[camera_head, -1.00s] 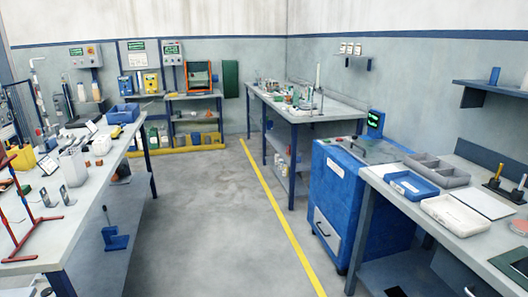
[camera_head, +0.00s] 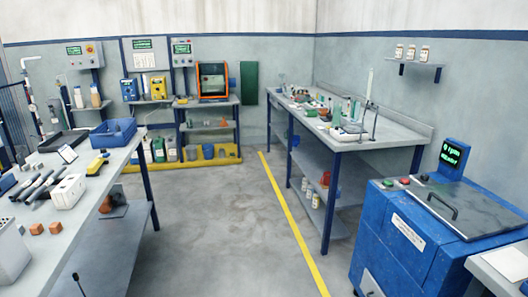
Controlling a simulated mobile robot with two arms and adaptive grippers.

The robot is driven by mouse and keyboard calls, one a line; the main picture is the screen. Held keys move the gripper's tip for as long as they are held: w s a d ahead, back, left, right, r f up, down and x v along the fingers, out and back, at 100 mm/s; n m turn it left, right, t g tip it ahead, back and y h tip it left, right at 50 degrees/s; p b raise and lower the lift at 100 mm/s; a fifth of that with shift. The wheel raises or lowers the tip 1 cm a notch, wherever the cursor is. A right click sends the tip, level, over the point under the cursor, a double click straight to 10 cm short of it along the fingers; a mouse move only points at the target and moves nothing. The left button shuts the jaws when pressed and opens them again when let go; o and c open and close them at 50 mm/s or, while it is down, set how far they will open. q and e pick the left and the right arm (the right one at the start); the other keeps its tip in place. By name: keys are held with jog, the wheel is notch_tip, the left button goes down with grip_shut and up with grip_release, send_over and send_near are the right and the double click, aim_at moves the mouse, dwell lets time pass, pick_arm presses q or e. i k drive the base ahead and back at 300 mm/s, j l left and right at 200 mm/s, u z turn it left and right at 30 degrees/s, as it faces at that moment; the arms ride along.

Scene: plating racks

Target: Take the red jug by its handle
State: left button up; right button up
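A small red-orange object (camera_head: 325,179), possibly the red jug, stands on the middle shelf under the long bench at the back right. It is too small for me to make out a handle. Neither of my grippers is in view, and nothing is seen touching this object.
The long bench (camera_head: 400,147) bears glassware and stands. A blue machine (camera_head: 405,245) with a dark lid stands at the front right. A cluttered table (camera_head: 95,200) is on the left. The grey floor (camera_head: 225,230) between them is clear, with a yellow line (camera_head: 290,218).

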aim_at(327, 174)
jog(key=i+l+z, duration=0.1)
jog(key=i+z, duration=0.15)
jog(key=i, duration=0.35)
jog(key=i+z, duration=0.2)
jog(key=i, duration=0.4)
jog(key=i+j+z, duration=0.25)
jog(key=i, duration=0.35)
jog(key=i+j+z, duration=0.2)
jog(key=i, duration=0.4)
